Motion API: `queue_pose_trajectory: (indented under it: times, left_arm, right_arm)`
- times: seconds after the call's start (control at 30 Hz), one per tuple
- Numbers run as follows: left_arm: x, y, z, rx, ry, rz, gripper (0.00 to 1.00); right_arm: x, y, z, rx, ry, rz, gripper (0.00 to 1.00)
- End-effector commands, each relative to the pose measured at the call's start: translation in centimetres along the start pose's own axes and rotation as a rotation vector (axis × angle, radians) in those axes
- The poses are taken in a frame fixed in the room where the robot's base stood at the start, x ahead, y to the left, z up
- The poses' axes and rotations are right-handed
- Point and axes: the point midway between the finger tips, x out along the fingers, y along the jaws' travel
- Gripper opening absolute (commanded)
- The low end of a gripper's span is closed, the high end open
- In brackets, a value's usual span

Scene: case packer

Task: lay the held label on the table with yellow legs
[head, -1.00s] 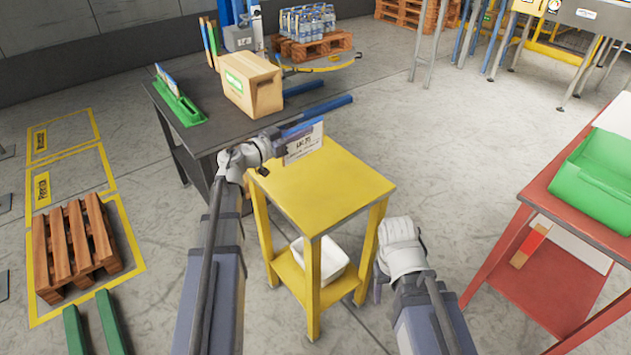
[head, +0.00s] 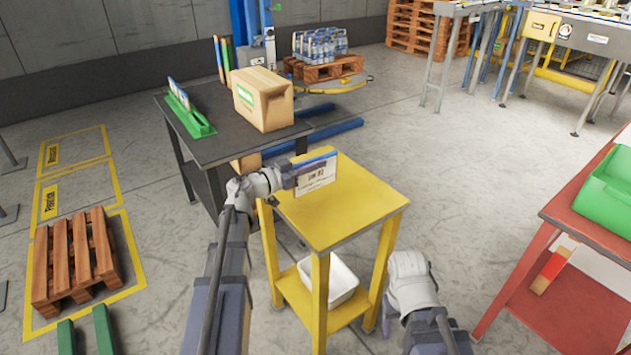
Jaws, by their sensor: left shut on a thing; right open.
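The label (head: 316,175) is a small white card with dark print and a blue strip along its top. My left gripper (head: 293,176) is shut on it and holds it roughly upright, in front of the far left part of the yellow table top in the picture. I cannot tell whether its lower edge touches the top. The table with yellow legs (head: 345,212) has a bare yellow top and a lower shelf. My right gripper (head: 386,318) is low beside the table's right side, open and empty, its fingers mostly hidden by the wrist.
A white bin (head: 342,281) sits on the yellow table's lower shelf. A dark table (head: 202,152) behind holds a cardboard box (head: 262,99) and a green rack (head: 189,116). A red table (head: 583,222) with a green bin (head: 608,190) stands at right. Grey floor is clear between.

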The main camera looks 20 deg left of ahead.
Motion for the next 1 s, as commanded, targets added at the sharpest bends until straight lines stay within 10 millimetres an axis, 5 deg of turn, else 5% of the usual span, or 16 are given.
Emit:
queue_pose_trajectory:
  times: [0.4,0.83,1.0]
  left_arm:
    - [0.0,0.0,3.7,0.0,0.0,0.0,0.0]
    - [0.0,0.0,4.0,0.0,0.0,0.0,0.0]
    - [0.0,0.0,3.9,0.0,0.0,0.0,0.24]
  right_arm:
    - [3.7,-0.3,-0.2,0.0,0.0,0.0,0.62]
    - [4.0,-0.4,-0.2,0.0,0.0,0.0,0.62]
    - [3.9,-0.4,-0.2,0.0,0.0,0.0,0.62]
